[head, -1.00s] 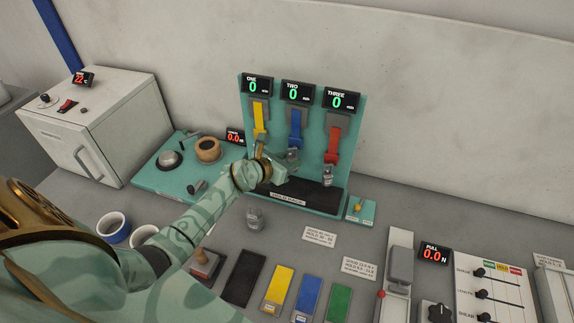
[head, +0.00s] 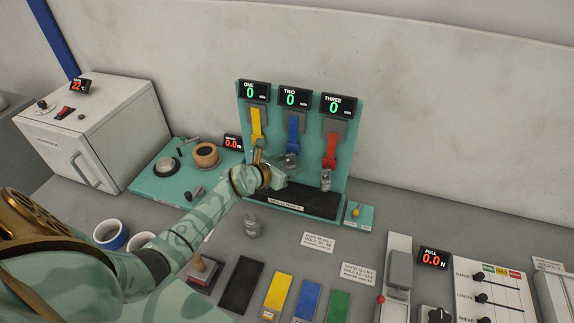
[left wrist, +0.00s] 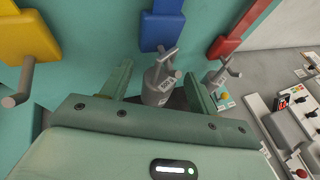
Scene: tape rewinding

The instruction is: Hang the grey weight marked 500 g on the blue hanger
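The grey weight marked 500 g (left wrist: 158,88) is upright at the hook of the blue hanger (left wrist: 162,26) in the left wrist view and appears to hang from it. In the head view the weight (head: 291,161) is just below the blue hanger (head: 293,133). My left gripper (head: 281,177) is in front of the board. In the left wrist view its fingers (left wrist: 158,92) stand on either side of the weight, with a visible gap at each side, so it looks open. The lower part of the weight is hidden by the gripper. My right gripper is not in view.
Another grey weight (head: 326,181) hangs on the red hanger (head: 331,150) to the right. The hook of the yellow hanger (left wrist: 22,85) is bare. A third weight (head: 253,228) stands on the bench. A dark pad (head: 310,203) lies below the hangers.

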